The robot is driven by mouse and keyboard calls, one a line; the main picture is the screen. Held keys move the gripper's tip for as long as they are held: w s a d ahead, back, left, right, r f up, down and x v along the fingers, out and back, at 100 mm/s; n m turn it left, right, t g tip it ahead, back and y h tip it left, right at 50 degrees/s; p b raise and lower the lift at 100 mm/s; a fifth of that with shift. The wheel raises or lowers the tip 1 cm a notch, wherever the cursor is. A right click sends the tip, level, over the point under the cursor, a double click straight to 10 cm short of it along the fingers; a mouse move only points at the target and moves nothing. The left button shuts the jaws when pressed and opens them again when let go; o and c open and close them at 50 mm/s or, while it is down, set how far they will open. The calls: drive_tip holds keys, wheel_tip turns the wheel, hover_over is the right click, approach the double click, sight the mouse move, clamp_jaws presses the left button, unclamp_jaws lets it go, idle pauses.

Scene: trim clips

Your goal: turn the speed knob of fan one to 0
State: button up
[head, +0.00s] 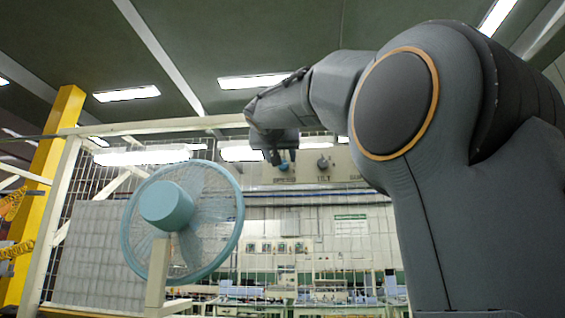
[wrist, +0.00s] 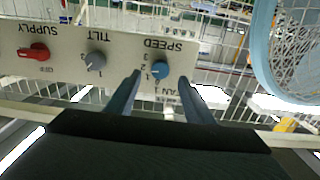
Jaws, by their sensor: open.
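The blue speed knob (wrist: 160,69) sits on a pale panel under the label SPEED, which appears upside down in the wrist view. Numbers stand beside the knob; its exact setting is too small to tell. My gripper (wrist: 159,77) is open, with one dark finger on each side of the knob in the picture; I cannot tell whether they touch it. In the head view my gripper (head: 272,157) is just up and left of the blue knob (head: 283,167). The pale blue fan (head: 168,206) stands at left, and part of its ring shows in the wrist view (wrist: 262,60).
A grey TILT knob (wrist: 96,61) and a red SUPPLY knob (wrist: 34,53) are on the same panel (wrist: 65,62), left of the speed knob in the wrist view. Wire mesh surrounds the panel. A yellow post (head: 48,180) stands far left.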

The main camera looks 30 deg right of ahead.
sight(283, 165)
drive_tip(key=p+x, duration=0.2)
drive_tip(key=x, duration=0.4)
drive_tip(key=shift+p, duration=0.3)
drive_tip(key=c, duration=1)
